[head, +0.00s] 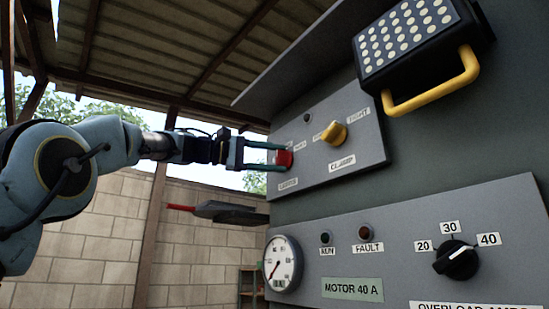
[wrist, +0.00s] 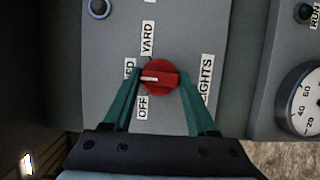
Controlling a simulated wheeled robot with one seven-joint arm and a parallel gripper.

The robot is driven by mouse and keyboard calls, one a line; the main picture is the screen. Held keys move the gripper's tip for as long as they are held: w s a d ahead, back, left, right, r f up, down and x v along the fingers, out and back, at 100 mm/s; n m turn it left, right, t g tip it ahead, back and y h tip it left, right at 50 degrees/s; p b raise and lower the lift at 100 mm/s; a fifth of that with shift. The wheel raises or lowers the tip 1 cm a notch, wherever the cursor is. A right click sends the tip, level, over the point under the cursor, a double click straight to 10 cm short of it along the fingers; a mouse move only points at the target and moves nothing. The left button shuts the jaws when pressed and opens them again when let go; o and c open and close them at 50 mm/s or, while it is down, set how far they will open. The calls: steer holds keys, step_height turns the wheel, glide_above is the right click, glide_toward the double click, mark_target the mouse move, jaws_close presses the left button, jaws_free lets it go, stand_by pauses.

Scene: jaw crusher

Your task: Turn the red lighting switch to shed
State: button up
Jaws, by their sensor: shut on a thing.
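The red lighting switch (wrist: 160,77) is a round knob on a grey plate, above a label reading LIGHTS; in the head view (head: 284,158) it sits at the plate's left end. My gripper (wrist: 161,74) has its two green fingers on opposite sides of the knob, shut on it; it also shows in the head view (head: 279,157). In the wrist view the knob's white pointer mark faces left, toward the label ending in ED, which the left finger partly covers. The OFF label (wrist: 143,107) is below that mark and the YARD label (wrist: 148,40) is above.
A yellow knob (head: 334,133) marked CLAMP is right of the switch. A floodlight (head: 415,38) with a yellow handle (head: 435,88) overhangs the upper right. Below are a gauge (head: 283,264) and a black overload dial (head: 457,260). Open air lies left of the cabinet.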

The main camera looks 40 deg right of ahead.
steer(key=o, duration=1.4)
steer(key=shift+c, duration=0.2)
steer(key=shift+a, duration=0.1)
steer(key=b+v, duration=0.3)
steer(key=v, duration=0.7)
steer(key=shift+a, duration=0.3)
steer(key=shift+w, duration=0.15)
